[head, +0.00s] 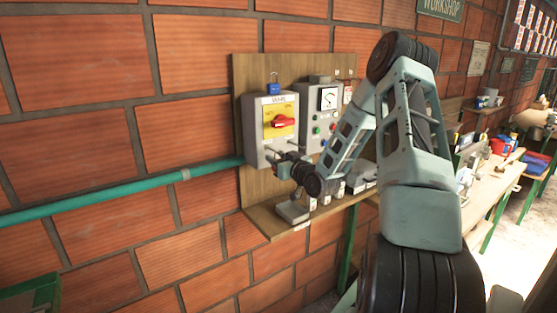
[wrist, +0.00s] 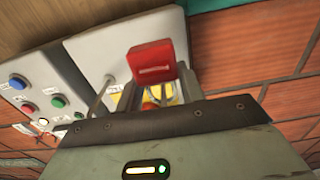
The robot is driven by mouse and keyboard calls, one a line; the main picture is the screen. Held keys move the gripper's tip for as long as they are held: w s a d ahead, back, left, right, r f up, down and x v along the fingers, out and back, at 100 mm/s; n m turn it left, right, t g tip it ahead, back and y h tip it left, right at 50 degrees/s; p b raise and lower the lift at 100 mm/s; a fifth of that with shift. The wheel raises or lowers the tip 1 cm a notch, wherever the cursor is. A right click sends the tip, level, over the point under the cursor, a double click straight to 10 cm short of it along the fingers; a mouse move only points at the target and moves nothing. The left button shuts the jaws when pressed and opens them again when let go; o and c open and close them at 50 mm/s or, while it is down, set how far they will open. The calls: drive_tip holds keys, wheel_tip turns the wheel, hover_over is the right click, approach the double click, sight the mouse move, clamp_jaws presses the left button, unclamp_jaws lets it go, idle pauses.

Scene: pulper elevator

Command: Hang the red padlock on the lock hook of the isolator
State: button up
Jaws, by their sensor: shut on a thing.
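The isolator (head: 254,135) is a grey box on the wooden board, with a yellow plate and a red rotary handle (head: 283,122). Part of its yellow plate (wrist: 174,92) shows behind the gripper in the wrist view. My gripper (head: 279,157) is in front of the isolator's lower part, below the red handle. In the wrist view my gripper (wrist: 157,84) is shut on the red padlock (wrist: 152,60), whose body sits between the fingertips. The padlock is hard to make out in the head view. I cannot make out the lock hook or the padlock's shackle.
A blue padlock (head: 274,89) hangs above the isolator. A control box (head: 318,105) with a gauge and coloured buttons stands right beside it. A wooden shelf (head: 268,222) juts out below. A green pipe (head: 120,194) enters from the left. A workbench (head: 490,195) is far right.

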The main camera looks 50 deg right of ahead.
drive_tip(key=o, duration=1.1)
drive_tip(key=shift+s+f, duration=0.1)
drive_tip(key=shift+s, duration=0.15)
drive_tip(key=p+v, duration=0.5)
drive_tip(key=v, duration=1.2)
drive_tip(key=shift+p, duration=0.35)
drive_tip(key=shift+w, duration=0.15)
